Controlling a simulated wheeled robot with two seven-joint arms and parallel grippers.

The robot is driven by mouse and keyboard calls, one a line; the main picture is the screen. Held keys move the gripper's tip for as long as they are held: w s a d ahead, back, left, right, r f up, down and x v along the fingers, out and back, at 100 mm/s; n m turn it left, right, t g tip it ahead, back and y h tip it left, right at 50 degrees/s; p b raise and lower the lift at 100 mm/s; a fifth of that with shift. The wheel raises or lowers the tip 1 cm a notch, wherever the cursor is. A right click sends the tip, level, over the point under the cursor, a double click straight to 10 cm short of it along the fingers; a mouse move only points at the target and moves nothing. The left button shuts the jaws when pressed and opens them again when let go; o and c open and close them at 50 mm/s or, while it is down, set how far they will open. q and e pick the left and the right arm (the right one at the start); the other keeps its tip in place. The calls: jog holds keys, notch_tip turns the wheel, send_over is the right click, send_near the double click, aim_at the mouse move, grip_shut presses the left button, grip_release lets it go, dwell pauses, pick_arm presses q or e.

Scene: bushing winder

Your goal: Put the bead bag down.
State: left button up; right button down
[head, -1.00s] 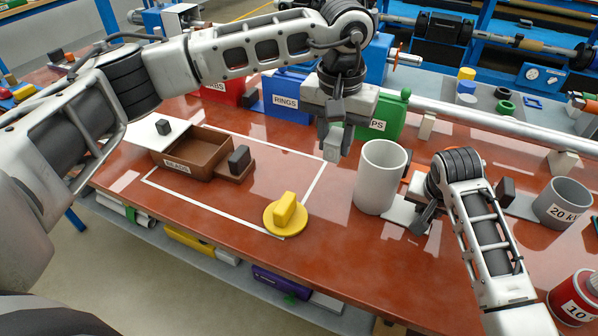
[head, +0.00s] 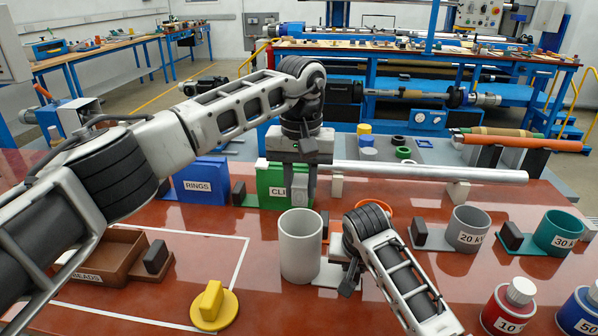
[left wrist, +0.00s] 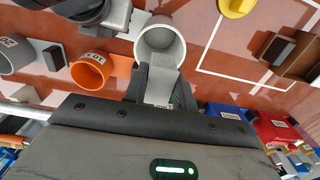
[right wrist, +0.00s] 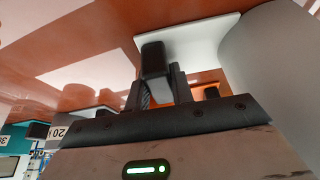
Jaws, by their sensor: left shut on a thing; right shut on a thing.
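My left gripper (head: 298,190) is shut on the bead bag, a pale grey strip-like thing (left wrist: 162,82) that shows in the left wrist view. The bag's far end overlaps the mouth of a white-grey cup (head: 300,250); I cannot tell how deep it reaches. In the head view the bag is mostly hidden by the fingers. The cup also shows in the left wrist view (left wrist: 182,30). My right gripper (right wrist: 160,90) is shut on a black knob (right wrist: 153,60) on the cup's pale base plate (right wrist: 195,42), right beside the cup.
A brown BEADS tray (head: 128,262) and a yellow knobbed disc (head: 214,306) are at left. Blue RINGS (head: 200,181) and green CLIPS (head: 275,190) bins stand behind. Grey (head: 466,230) and teal (head: 556,233) cups are at right. A long pale tube (head: 430,173) lies behind.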

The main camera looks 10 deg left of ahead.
aim_at(300, 214)
pick_arm(q)
jog(key=shift+f, duration=3.75)
jog(key=o, duration=1)
jog(key=shift+r, duration=0.1)
notch_tip(300, 214, up, 7)
jog(key=shift+f, duration=0.1)
pick_arm(e)
jog(key=c, duration=1.1)
grip_release()
